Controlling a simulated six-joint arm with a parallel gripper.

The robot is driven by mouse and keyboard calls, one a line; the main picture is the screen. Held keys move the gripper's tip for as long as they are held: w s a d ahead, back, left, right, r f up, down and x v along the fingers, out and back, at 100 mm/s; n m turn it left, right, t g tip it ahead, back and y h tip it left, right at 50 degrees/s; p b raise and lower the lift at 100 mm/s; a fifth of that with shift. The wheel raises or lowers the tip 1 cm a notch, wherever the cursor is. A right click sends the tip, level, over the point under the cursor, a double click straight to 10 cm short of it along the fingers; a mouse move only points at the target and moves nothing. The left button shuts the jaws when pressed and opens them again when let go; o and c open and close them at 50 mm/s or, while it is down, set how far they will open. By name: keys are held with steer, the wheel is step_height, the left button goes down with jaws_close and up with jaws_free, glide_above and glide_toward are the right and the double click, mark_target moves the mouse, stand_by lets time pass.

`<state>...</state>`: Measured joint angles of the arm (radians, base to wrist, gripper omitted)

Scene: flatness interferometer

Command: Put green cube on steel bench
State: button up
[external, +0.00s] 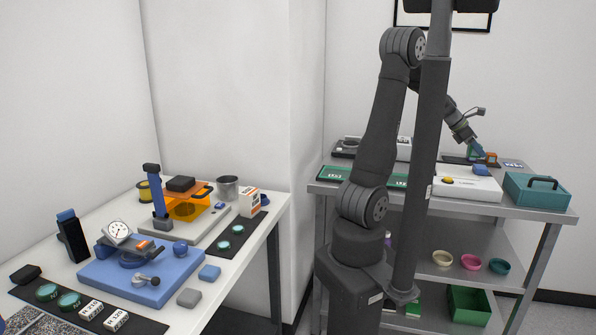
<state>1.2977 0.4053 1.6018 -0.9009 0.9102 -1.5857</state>
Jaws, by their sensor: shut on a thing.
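The steel bench (470,207) stands at the right, a grey metal table with lower shelves. My arm reaches over it from behind the dark column. My gripper (474,150) is above the far part of the bench top, pointing down. It is shut on a small teal-green thing (476,151), which I take for the green cube; it is small and partly hidden by the jaws. I cannot tell whether it touches the surface below. An orange-brown block (491,157) is close beside it on the right.
On the bench are a teal toolbox (537,190), a white device (466,184) with a yellow knob, and a green board (335,173). Bowls (471,262) and a green bin (469,305) sit below. A crowded white table (258,226) stands at the left.

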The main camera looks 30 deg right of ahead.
steer(key=w+d+f, duration=0.1)
steer(key=w, duration=0.1)
steer(key=w+f, duration=0.2)
steer(key=w, duration=0.1)
steer(key=w+d+f, duration=0.1)
steer(key=w+f, duration=0.1)
steer(key=w, duration=0.1)
steer(key=shift+d, duration=0.35)
steer(key=shift+f, duration=2)
steer(key=shift+f, duration=0.1)
steer(key=o, duration=1.1)
steer(key=shift+o, duration=0.2)
steer(key=v, duration=1.2)
